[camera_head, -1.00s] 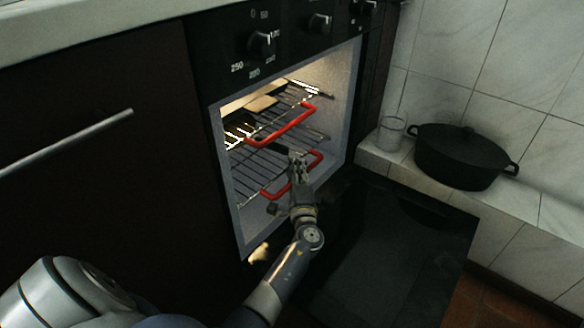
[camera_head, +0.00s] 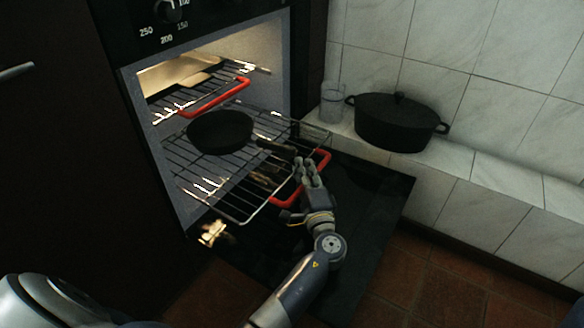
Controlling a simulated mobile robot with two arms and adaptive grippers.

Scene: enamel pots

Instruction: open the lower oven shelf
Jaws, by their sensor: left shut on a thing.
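The lower oven shelf (camera_head: 194,179) is a wire rack that sticks out of the lit oven over the lowered door. Its red handle (camera_head: 288,196) is at the front edge. My left gripper (camera_head: 303,172) is shut on the red handle, and its fingers hide part of it. A black frying pan (camera_head: 220,131) lies on the lower shelf, with its handle pointing toward the gripper. The upper shelf (camera_head: 172,102), with its own red handle (camera_head: 218,96), is inside the oven above. My right gripper is not in view.
The oven door (camera_head: 352,207) hangs open below the shelf. A black lidded pot (camera_head: 397,122) and a clear glass (camera_head: 332,104) stand on the tiled ledge at the right. A dark cabinet front is on the left.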

